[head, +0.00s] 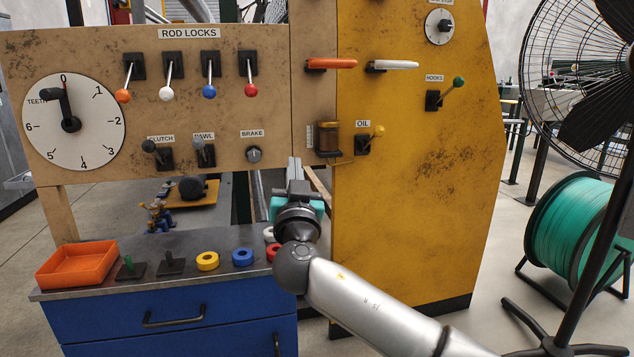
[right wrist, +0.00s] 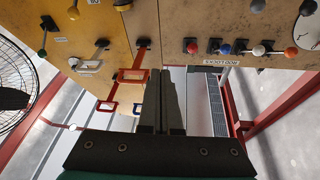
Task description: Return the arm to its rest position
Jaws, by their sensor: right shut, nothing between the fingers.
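My right arm (head: 375,310) reaches in from the lower right of the head view. Its gripper (head: 294,168) points up in front of the tan and yellow machine panel, below the oil cup and right of the brake knob. Its fingers are together with nothing between them; the right wrist view shows the same closed fingers (right wrist: 162,85) in the middle. No contact with the panel can be made out. My left gripper is not in view.
A blue cabinet (head: 180,325) stands below, with an orange tray (head: 78,264) and several coloured rings on top. The panel carries rod lock levers, an orange handle (head: 332,63) and a white handle (head: 392,65). A fan (head: 585,70) and a green cable reel (head: 570,230) stand at right.

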